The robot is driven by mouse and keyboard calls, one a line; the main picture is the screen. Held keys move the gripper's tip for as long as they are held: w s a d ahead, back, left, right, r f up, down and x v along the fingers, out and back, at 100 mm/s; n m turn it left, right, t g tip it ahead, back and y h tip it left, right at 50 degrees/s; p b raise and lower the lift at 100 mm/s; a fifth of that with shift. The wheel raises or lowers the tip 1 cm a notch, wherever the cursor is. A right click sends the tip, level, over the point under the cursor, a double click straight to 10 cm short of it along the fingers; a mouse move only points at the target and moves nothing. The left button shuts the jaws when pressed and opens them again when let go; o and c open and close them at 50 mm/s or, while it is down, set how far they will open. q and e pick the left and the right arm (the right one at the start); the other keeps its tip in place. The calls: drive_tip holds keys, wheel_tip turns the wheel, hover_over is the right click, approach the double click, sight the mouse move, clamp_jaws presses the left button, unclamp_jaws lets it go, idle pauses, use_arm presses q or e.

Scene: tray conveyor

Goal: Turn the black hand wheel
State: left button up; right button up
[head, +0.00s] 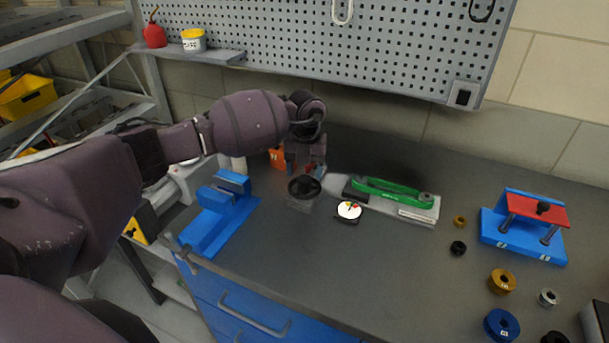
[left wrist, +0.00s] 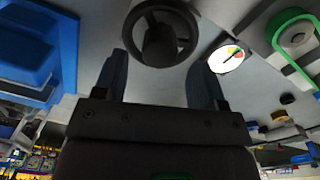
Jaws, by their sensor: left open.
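The black hand wheel (head: 304,188) lies flat on top of a small grey block on the workbench, left of the middle. It also shows in the left wrist view (left wrist: 159,37), with its rim, spokes and hub. My left gripper (head: 306,166) is just behind and above the wheel in the head view. In the left wrist view the open fingers (left wrist: 160,62) stand apart, with the wheel ahead of and between their tips. Nothing is held, and I cannot tell whether a finger touches the rim. My right gripper is not in view.
A white dial gauge (head: 349,211) sits right of the wheel, and a green-topped tool (head: 392,191) lies behind it. A blue vise (head: 221,211) stands to the left. An orange block (head: 277,157) is behind. The bench (head: 300,260) is clear in front.

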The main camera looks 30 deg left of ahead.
sight(305, 179)
use_arm(q)
wheel_tip(305, 179, up, 8)
drive_tip(key=shift+r, duration=0.15)
drive_tip(key=shift+s+d, duration=0.1)
idle(0.6)
